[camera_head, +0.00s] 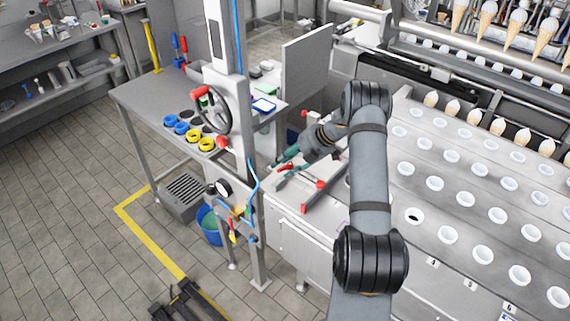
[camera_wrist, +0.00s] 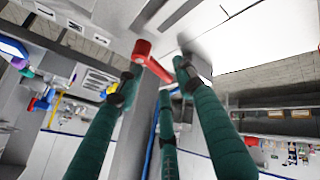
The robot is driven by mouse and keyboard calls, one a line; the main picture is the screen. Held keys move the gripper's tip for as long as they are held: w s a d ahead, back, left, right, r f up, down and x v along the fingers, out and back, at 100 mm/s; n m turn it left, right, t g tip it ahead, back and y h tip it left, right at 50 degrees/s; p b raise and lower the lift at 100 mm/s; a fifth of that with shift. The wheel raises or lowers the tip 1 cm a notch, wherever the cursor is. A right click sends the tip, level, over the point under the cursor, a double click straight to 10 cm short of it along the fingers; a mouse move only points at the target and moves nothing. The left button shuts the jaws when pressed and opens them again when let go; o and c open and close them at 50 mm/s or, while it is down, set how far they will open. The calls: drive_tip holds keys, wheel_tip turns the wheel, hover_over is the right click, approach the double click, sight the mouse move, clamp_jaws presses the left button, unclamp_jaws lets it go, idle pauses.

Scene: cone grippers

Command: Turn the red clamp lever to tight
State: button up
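A red lever (camera_wrist: 150,60) with a rounded end shows in the wrist view, in front of a grey upright part. My gripper (camera_wrist: 158,72) has dark green fingers that stand apart, with the red lever between and beyond their tips. I cannot tell whether any finger touches it. In the head view my gripper (camera_head: 283,157) is low over the left end of the steel machine top, pointing left. A red part (camera_head: 286,167) shows just by the fingers there; it may be the same lever. The lever's markings cannot be read.
A grey post with a red-knobbed handwheel (camera_head: 212,110) and a gauge (camera_head: 222,188) stands left of my gripper. A rail with red ends (camera_head: 319,184) lies close below it. Rows of white cups (camera_head: 467,198) fill the right. The tiled floor at left is mostly clear.

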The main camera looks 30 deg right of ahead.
drive_tip(key=shift+c, duration=0.9)
clamp_jaws()
